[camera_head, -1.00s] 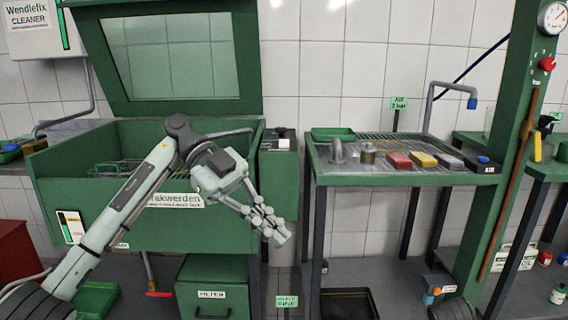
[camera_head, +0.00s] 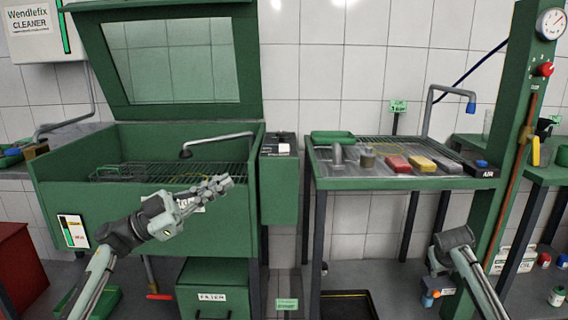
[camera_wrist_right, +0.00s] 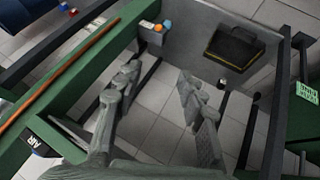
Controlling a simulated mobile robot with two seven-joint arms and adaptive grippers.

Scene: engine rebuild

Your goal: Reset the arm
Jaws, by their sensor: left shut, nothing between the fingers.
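My left arm comes in from the lower left in the head view. Its gripper (camera_head: 214,188) is shut and empty, in front of the green washing cabinet (camera_head: 85,207), with its fingers pointing right. My right arm (camera_head: 460,262) shows at the lower right of the head view, below the work table; its fingers cannot be made out there. In the right wrist view the right gripper (camera_wrist_right: 160,76) has its two fingers well apart with only floor between them.
A green post (camera_head: 500,150) stands at the right. A black tray (camera_wrist_right: 228,50) lies on the floor. A tap (camera_head: 215,141) hangs over the cabinet's grid.

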